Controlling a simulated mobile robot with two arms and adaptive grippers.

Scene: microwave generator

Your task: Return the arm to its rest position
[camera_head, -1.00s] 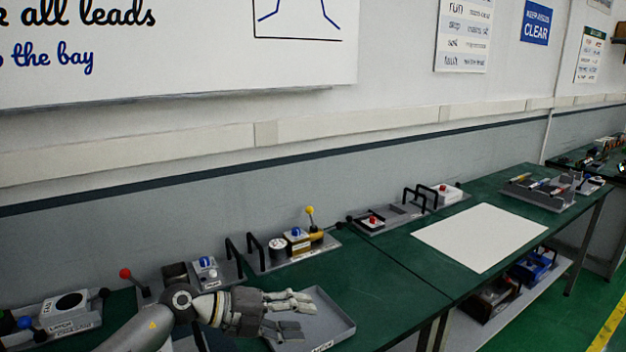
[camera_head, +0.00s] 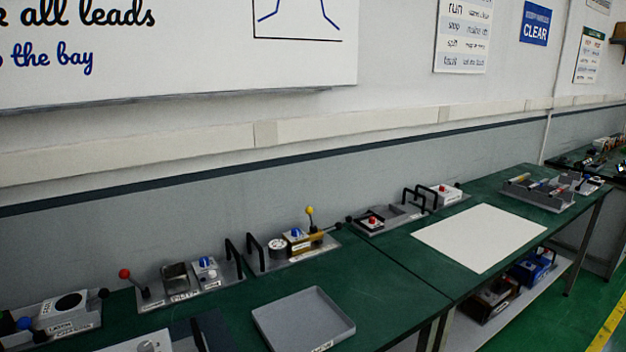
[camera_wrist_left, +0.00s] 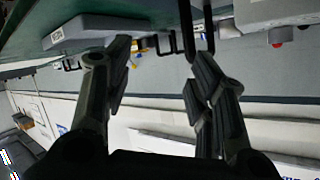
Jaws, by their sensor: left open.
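My left gripper (camera_wrist_left: 158,95) shows in the left wrist view with its two dark fingers spread apart and nothing between them. That view is turned upside down, with the green bench (camera_wrist_left: 155,20) at the top and the wall below. A grey tray (camera_wrist_left: 92,30) lies beyond the left finger in that picture. In the head view neither arm nor gripper is visible. The same grey tray (camera_head: 303,318) lies empty on the green bench near its front edge.
Modules with levers, buttons and black handles line the back of the bench, such as the one with a yellow lever (camera_head: 309,218). A white sheet (camera_head: 480,236) lies at the right. A parts tray (camera_head: 545,190) stands farther right. Bench surface around the grey tray is clear.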

